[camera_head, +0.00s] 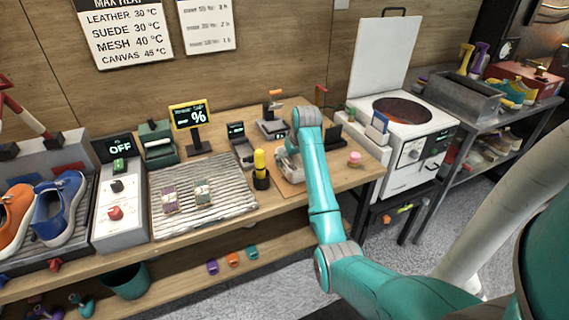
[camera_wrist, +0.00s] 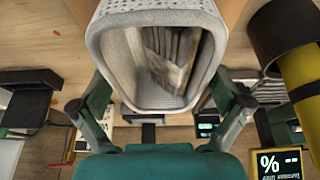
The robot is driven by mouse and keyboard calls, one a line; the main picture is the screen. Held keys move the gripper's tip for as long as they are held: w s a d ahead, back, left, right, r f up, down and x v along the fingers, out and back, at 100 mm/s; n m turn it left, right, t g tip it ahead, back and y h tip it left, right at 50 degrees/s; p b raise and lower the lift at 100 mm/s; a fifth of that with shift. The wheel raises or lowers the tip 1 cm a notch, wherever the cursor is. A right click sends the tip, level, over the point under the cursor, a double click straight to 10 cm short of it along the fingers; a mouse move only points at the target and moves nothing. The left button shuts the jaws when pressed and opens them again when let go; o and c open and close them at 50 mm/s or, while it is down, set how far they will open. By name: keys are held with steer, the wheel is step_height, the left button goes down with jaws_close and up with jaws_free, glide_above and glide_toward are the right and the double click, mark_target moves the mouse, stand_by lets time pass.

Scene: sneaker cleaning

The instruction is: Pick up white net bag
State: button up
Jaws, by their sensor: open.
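The white net bag (camera_wrist: 110,50) fills the upper middle of the wrist view. It is pale mesh with a rounded rim and an open mouth, and something light and folded shows inside. My gripper (camera_wrist: 160,100) is open, with one finger at each side of the bag's near end. I cannot tell whether the fingers touch it. In the head view the bag (camera_head: 286,165) stands on the wooden bench, partly hidden by my arm and gripper.
A black and yellow cylinder (camera_head: 260,170) stands close left of the bag. A percent sign display (camera_head: 190,117), a small scale (camera_head: 272,127) and a ribbed tray (camera_head: 230,205) are nearby. A pink item (camera_head: 354,158) lies right of my arm. A white washer (camera_head: 412,140) stands at the right.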

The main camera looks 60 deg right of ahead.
steer(key=shift+f, duration=0.15)
steer(key=c, duration=1)
steer(key=shift+c, duration=0.2)
